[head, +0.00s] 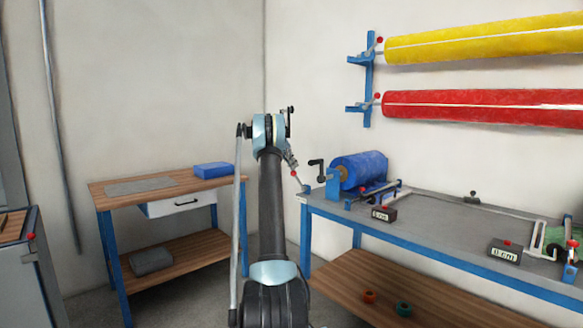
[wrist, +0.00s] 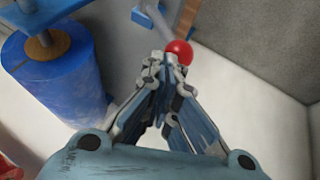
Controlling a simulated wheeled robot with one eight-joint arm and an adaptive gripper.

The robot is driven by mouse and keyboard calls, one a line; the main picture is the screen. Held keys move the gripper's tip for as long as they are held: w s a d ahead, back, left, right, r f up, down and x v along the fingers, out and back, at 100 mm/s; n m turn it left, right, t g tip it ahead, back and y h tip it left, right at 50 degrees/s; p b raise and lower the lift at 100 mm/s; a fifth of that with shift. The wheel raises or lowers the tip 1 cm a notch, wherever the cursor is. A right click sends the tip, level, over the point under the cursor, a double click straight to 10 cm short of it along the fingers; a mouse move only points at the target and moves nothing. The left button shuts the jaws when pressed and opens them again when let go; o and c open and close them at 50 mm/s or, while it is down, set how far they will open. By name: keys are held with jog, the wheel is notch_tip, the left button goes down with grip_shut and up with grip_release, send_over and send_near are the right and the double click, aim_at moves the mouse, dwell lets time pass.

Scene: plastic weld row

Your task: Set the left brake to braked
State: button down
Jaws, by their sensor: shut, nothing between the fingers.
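The left brake is a short grey lever with a red ball knob (head: 293,173) at the left end of the right-hand bench, beside the blue roll (head: 362,170). The lever leans up and left from the bench corner. The knob also shows in the wrist view (wrist: 180,51), with its grey rod running up and left. My gripper (head: 291,160) is shut and empty, with its fingertips right at the knob. In the wrist view the fingertips (wrist: 163,64) partly overlap the knob's lower left edge. I cannot tell whether they touch it. No brake marking is readable.
A black crank (head: 317,170) sits close right of the lever. The grey bench top (head: 440,215) carries rails and small labelled blocks. Yellow (head: 480,40) and red (head: 480,106) rolls hang on the wall. A wooden table (head: 130,192) with a blue box stands left.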

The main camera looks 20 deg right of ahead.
jog(key=shift+w+f, duration=0.2)
jog(key=shift+w, duration=0.05)
dwell(0.6)
jog(key=r, duration=0.1)
jog(key=s+r, duration=0.2)
jog(key=shift+a+r, duration=0.2)
jog(key=shift+r, duration=0.15)
jog(key=v, duration=0.9)
jog(key=shift+w+a, duration=0.35)
jog(key=shift+w, duration=0.1)
